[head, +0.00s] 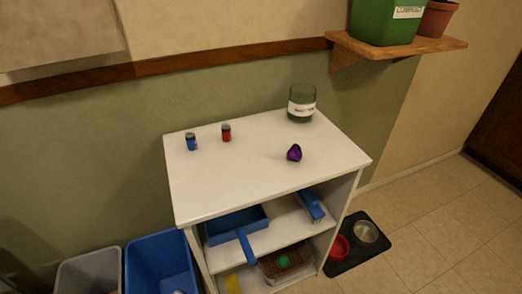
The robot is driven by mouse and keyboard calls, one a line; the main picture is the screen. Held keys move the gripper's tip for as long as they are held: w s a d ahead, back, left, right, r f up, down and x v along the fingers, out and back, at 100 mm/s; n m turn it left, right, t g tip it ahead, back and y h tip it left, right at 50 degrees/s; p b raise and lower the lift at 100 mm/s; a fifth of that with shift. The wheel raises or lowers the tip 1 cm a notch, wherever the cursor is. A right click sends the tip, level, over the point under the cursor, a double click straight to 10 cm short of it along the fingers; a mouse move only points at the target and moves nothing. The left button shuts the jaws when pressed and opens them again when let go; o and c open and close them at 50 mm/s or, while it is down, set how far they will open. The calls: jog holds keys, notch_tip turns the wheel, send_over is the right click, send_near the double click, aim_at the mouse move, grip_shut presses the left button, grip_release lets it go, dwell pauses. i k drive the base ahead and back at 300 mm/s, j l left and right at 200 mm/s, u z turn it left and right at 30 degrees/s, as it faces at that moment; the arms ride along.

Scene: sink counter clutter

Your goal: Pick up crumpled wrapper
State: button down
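A small crumpled purple wrapper (294,153) lies on the white top of a shelf unit (240,182), right of the middle. Nothing touches it. My gripper is not in the head view, so its state does not show.
A blue battery-like cylinder (191,141), a red one (226,132) and a green labelled jar (301,103) stand behind the wrapper. A wooden wall shelf (440,45) holds a green bin (383,22) and a pot (437,18) at upper right. Bins (155,262) stand at lower left.

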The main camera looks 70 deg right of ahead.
aim_at(295, 152)
jog(key=k+z, duration=0.15)
jog(key=z, duration=0.85)
